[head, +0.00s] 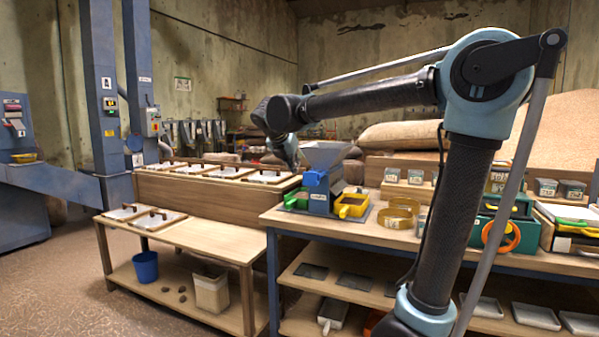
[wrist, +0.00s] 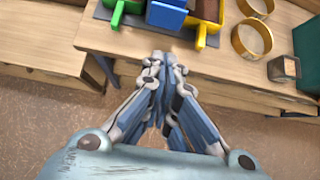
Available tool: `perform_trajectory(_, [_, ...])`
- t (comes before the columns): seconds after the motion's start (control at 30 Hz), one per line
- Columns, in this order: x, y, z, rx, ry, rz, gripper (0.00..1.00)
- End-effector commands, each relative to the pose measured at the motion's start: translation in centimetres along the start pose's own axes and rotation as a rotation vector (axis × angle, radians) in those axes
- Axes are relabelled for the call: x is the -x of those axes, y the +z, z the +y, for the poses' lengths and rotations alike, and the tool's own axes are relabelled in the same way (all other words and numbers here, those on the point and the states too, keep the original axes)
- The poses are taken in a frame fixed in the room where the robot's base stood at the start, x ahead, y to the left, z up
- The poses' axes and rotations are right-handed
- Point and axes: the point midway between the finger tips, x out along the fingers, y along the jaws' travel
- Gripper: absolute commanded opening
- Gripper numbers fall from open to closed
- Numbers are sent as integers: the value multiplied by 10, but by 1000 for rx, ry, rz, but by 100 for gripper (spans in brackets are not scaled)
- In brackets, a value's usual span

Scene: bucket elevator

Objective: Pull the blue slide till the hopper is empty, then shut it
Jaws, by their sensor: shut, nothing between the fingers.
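The grey hopper (head: 325,154) sits on a blue stand on the workbench. The blue slide (head: 315,179) shows below the hopper's mouth. I cannot see into the hopper, so its fill is hidden. A green tray (head: 297,198) stands left of the stand and a yellow tray (head: 352,204) right of it. In the wrist view the yellow tray (wrist: 207,30) has brown contents. A blue part (wrist: 167,13) lies between the trays, cut off at the top. My gripper (wrist: 166,58) is shut and empty, apart from the blue part. Its fingertips are not clear in the head view.
Brass sieve rings (head: 399,212) stand right of the yellow tray, with a small box (wrist: 284,69) nearby. A wooden bench with lidded bins (head: 215,171) is at left. A blue bucket (head: 145,267) sits on the lower shelf. Open floor lies in front.

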Motion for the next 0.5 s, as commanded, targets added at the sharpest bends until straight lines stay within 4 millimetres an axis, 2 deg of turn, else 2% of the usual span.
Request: perform_trajectory(0.5, [-90, 0, -2, -6, -3, 1, 0])
